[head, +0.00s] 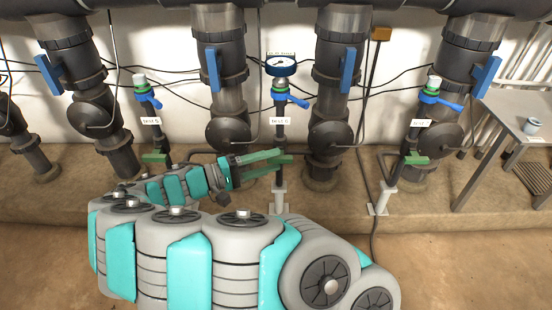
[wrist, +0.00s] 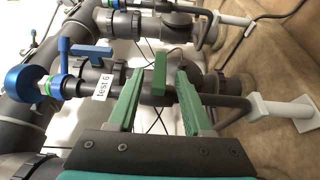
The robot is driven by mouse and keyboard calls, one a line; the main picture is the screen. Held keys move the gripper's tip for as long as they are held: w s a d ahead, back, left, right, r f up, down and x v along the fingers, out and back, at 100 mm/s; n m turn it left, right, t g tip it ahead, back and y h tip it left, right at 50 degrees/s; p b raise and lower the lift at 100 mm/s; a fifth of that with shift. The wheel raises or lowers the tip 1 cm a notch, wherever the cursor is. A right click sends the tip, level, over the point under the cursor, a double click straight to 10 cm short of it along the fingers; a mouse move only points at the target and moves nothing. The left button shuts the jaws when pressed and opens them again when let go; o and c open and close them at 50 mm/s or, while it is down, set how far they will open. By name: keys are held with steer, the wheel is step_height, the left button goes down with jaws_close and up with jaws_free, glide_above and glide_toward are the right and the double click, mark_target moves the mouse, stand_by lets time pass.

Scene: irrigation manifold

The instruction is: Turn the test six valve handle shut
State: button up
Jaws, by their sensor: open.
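The "test 6" label (wrist: 102,85) hangs on the dark thin pipe in the wrist view; the same label (head: 280,121) sits below a round gauge in the head view. A small green handle (wrist: 160,72) sticks out crosswise from this pipe. My gripper (wrist: 160,76) is open, its two green fingers on either side of the handle, with visible gaps. In the head view, my gripper (head: 278,158) reaches the pipe below the label, and its fingers largely hide the handle. A blue lever (head: 292,102) sits higher on the same pipe.
Similar thin pipes with green handles stand left (head: 155,158) and right (head: 416,160). Thick dark pipes with blue levers (head: 347,71) flank the test six pipe. A metal table (head: 510,110) stands at the right. A white pipe foot (wrist: 285,110) shows in the wrist view.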

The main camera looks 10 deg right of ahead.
mark_target(268, 162)
steer(key=a, duration=0.5)
steer(key=shift+s+a, duration=0.3)
steer(key=shift+s, duration=0.05)
steer(key=shift+p, duration=0.3)
